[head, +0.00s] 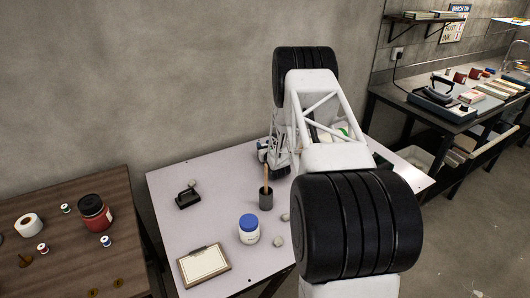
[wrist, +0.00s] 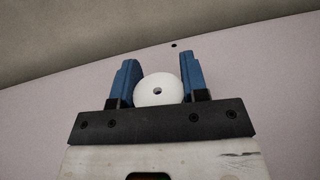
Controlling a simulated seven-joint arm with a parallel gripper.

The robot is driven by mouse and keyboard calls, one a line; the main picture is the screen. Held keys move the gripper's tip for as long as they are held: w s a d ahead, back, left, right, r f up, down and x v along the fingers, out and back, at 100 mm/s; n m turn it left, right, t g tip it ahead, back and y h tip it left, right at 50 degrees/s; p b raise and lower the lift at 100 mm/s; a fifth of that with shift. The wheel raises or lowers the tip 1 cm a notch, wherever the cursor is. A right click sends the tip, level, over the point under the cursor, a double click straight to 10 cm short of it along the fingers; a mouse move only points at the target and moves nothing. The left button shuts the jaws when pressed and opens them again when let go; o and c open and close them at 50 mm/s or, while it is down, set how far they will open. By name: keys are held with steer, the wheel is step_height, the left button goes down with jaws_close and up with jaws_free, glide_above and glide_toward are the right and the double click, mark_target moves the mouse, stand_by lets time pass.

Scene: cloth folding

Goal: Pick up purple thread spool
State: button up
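A white round disc (wrist: 158,90) with a small dark hole in its middle sits between the blue fingers of my gripper (wrist: 157,68) in the wrist view. It looks like the end of a spool; no purple shows on it. It fills nearly the whole gap between the fingers, and I cannot tell whether both press on it. The rest of it is hidden.
The pale table (head: 165,225) bears a black tool (head: 187,198), a pencil cup (head: 265,200), a blue-lidded jar (head: 249,231) and a clipboard (head: 204,264). Several small spools and a dark red jar (head: 95,214) stand on the wooden table (head: 55,280) at left. A wall rises behind.

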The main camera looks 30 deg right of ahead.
steer(key=shift+r, duration=0.1)
steer(key=shift+r, duration=4.9)
